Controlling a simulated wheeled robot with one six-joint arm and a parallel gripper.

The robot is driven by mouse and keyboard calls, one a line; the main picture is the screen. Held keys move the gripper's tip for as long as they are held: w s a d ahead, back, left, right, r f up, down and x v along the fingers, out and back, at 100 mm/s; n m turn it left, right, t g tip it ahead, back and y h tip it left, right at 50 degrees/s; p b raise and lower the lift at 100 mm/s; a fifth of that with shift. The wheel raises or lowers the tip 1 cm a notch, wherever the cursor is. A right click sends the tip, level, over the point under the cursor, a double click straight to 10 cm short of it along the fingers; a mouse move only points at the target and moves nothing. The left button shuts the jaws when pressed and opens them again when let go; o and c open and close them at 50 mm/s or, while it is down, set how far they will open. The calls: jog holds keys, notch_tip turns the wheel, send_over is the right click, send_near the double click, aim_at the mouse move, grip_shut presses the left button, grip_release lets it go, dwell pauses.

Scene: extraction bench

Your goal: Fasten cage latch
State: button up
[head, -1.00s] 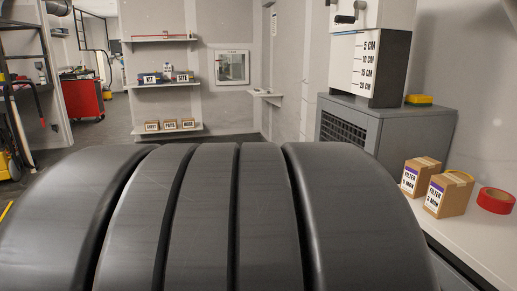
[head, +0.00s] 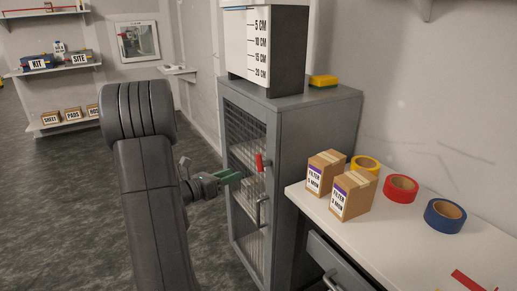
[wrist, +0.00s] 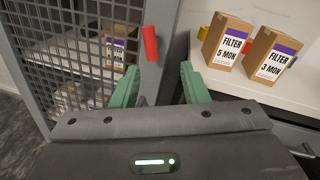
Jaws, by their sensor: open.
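The cage (head: 318,150) is a grey cabinet with a mesh door (head: 245,150) that looks shut or nearly so. Its latch has a red handle (head: 260,163), roughly upright, near the door's right edge; the handle also shows in the wrist view (wrist: 150,43). My gripper (head: 230,178) has green fingertips and is open and empty, just left of the latch in the head view. In the wrist view my gripper (wrist: 160,82) has its fingers spread, with the red handle ahead of the gap, closer to the left finger. Contact does not show.
A metal pull handle (head: 262,211) sits below the latch. Right of the cage, a white counter (head: 410,235) holds two filter boxes (head: 354,194) and tape rolls (head: 401,188), with a drawer (head: 335,260) under it. Floor (head: 70,200) at left is clear.

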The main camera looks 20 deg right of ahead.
aim_at(259, 158)
jog(key=shift+n+t, duration=0.5)
jog(key=x, duration=0.4)
jog(key=w+p+x, duration=0.1)
jog(key=x, duration=0.9)
jog(key=shift+w+a+r+p, duration=0.15)
jog(key=shift+r+p, duration=0.05)
jog(key=shift+p, duration=0.15)
grip_shut()
